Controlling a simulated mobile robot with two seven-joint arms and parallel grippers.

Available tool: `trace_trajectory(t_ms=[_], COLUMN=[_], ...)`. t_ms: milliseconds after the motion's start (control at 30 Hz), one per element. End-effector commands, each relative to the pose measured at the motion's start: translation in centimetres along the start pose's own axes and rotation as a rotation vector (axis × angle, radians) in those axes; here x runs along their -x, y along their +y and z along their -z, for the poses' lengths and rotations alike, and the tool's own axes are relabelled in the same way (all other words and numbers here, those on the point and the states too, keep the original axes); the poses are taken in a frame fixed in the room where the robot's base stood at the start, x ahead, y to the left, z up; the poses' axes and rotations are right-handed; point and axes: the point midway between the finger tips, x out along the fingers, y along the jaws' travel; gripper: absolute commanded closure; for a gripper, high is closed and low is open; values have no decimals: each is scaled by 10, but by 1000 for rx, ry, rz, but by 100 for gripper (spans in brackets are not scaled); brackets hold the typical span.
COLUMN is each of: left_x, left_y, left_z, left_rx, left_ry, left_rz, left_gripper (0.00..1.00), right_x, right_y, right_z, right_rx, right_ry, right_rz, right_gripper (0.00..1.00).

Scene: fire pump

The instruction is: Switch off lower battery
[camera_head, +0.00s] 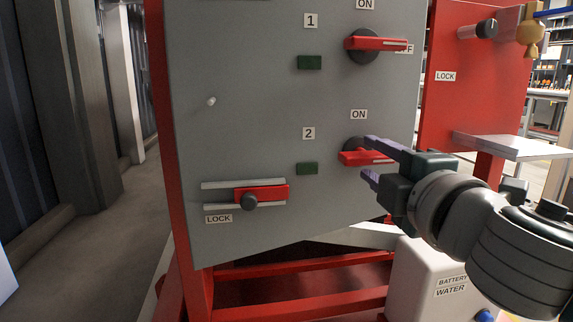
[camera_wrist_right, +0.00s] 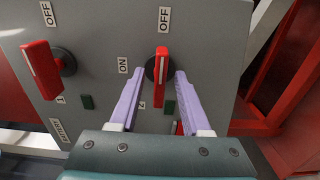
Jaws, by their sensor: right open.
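The lower battery switch (camera_head: 352,158), beside label 2 on the grey panel, has a red handle on a dark round knob. Its handle lies level in the head view, with the ON label above it. In the right wrist view the handle (camera_wrist_right: 161,90) lies in line with the OFF label (camera_wrist_right: 164,19), with ON to its left. My right gripper (camera_head: 369,159) is open, one purple finger above and one below the handle. In the right wrist view the fingers (camera_wrist_right: 159,73) stand either side of it with gaps visible. My left gripper is out of view.
The upper switch (camera_head: 376,43), beside label 1, also has its red handle level, partly over its OFF label. A red lock lever (camera_head: 268,193) is at lower left. Below the panel are red frame bars (camera_head: 290,303) and a white battery water box (camera_head: 420,268).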

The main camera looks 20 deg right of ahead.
Motion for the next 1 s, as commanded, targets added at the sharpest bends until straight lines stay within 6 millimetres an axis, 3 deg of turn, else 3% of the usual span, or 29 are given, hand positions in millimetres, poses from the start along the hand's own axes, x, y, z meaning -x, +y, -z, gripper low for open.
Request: trace_trajectory(t_ms=[500, 700, 1000], left_x=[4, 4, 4], left_y=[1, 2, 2], left_z=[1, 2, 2], left_rx=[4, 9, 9], left_ry=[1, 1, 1], left_rz=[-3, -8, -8], left_gripper=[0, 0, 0], right_x=[83, 94, 94], right_y=[-2, 0, 0], right_z=[0, 0, 0], right_rx=[-2, -2, -1], right_ry=[0, -1, -1], right_rz=[5, 2, 1], right_gripper=[52, 52, 52])
